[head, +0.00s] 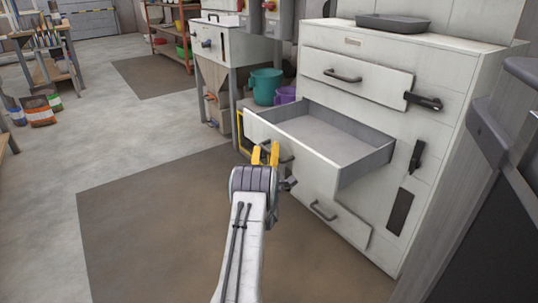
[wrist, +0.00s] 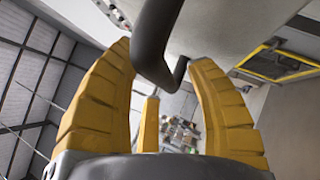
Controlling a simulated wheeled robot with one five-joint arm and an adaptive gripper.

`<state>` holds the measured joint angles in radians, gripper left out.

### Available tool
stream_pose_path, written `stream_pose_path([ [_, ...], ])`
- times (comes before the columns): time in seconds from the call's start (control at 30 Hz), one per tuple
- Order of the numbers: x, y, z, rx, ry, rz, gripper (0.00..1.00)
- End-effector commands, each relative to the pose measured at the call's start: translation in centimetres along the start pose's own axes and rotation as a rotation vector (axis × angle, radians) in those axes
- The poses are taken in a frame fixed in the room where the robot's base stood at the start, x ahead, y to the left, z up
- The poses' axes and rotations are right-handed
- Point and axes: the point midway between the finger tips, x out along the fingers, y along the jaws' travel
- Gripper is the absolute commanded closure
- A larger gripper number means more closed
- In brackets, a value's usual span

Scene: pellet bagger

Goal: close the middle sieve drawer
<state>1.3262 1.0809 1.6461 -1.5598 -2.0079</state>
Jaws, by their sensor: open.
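The white cabinet (head: 440,75) has three drawers stacked one above another. The middle sieve drawer (head: 365,165) is pulled well out, and its grey inside looks empty. The top drawer (head: 350,75) and the bottom drawer (head: 335,215) look shut. My gripper (head: 265,153) is at the front of the middle drawer, by its handle. In the wrist view my yellow fingers (wrist: 165,105) stand apart, with the dark bar handle (wrist: 155,45) across the gap between them. The fingers are not closed on it. In the head view the gripper partly hides the handle.
A grey tray (head: 390,23) lies on the cabinet top. A dark latch handle (head: 423,101) sticks out at the cabinet's right. A teal bucket (head: 265,86) and a purple bucket (head: 286,94) stand behind the open drawer. The brown mat (head: 140,215) to the left is clear.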

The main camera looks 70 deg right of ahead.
Motion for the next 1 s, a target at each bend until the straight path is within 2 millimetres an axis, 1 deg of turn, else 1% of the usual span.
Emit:
stream_pose_path([
  [0.27,0.05,0.03,0.02,0.0,0.0,0.0,0.5],
  [0.3,0.05,0.03,0.02,0.0,0.0,0.0,0.48],
  [0.87,0.03,0.02,0.01,0.0,0.0,0.001,0.98],
  [0.9,0.03,0.03,0.01,0.0,0.0,0.001,1.0],
  [1.0,0.04,0.05,0.01,0.0,0.0,0.001,1.0],
])
